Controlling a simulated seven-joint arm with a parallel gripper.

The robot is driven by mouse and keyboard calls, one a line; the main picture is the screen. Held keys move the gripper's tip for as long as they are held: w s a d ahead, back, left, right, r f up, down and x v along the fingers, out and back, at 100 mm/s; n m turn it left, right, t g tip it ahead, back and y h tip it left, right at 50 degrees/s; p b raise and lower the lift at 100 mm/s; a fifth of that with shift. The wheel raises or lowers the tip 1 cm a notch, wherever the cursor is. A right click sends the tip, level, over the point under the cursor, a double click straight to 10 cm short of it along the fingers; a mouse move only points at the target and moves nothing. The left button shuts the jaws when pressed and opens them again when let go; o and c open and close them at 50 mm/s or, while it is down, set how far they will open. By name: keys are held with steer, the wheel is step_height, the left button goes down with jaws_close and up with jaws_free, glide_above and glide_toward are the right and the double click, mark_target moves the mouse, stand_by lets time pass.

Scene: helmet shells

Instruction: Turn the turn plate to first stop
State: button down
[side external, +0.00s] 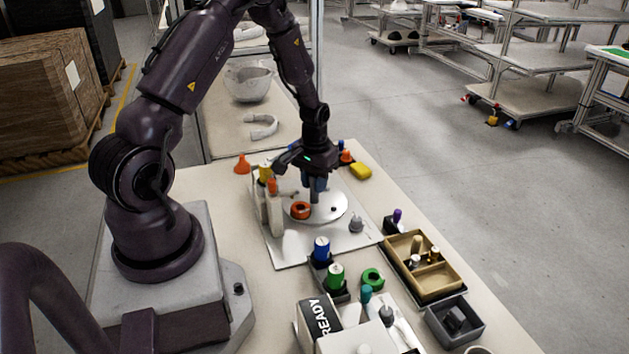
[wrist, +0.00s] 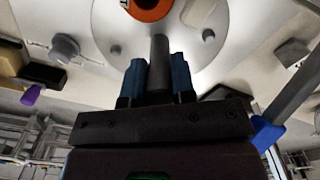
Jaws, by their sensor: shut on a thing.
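The turn plate (side external: 332,211) is a round pale grey disc on a white base board in the middle of the table. It also fills the upper part of the wrist view (wrist: 215,20). My gripper (side external: 316,190) points down over the plate. Its two blue fingers (wrist: 160,78) are shut on an upright dark grey post (wrist: 159,50) that stands at the plate. The foot of the post is partly hidden by my fingers. An orange ring (side external: 300,211) with a dark centre sits on the plate to the left, and shows at the top of the wrist view (wrist: 150,10).
White bottles (side external: 275,213) stand close left of the plate. A grey knob (side external: 356,224) is at its right. Blue (side external: 321,250) and green (side external: 335,276) capped containers stand in front. A wooden tray (side external: 440,282) and a dark bin (side external: 465,333) lie to the right.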

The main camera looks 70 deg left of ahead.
steer(key=shift+m, duration=0.5)
steer(key=c, duration=0.9)
jaws_free()
steer(key=shift+c, duration=0.2)
steer(key=shift+r, duration=0.1)
step_height(320, 180, up, 13)
